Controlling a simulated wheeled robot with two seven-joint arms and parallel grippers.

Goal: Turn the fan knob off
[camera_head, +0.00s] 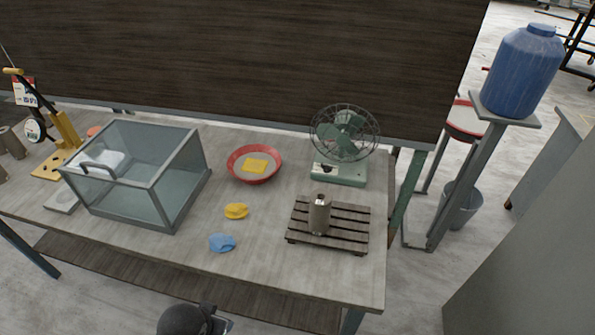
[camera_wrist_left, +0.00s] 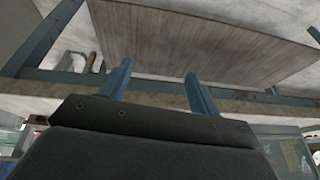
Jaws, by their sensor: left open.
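A green desk fan (camera_head: 344,135) with a round wire cage stands at the back right of the table. Its green base (camera_head: 340,175) has a pale front panel; the knob is too small to make out. Part of my arm, dark and rounded, shows at the bottom edge of the head view, well in front of the fan. In the left wrist view my left gripper (camera_wrist_left: 158,82) has its two blue fingers apart with nothing between them. The fan does not show in that view. My right gripper is not seen.
A slatted wooden stand with a grey cylinder (camera_head: 320,215) sits in front of the fan. A red bowl (camera_head: 262,178) with a yellow piece, yellow clay (camera_head: 236,211), blue clay (camera_head: 222,243) and a glass case (camera_head: 125,185) lie left. A dark board rises behind the table.

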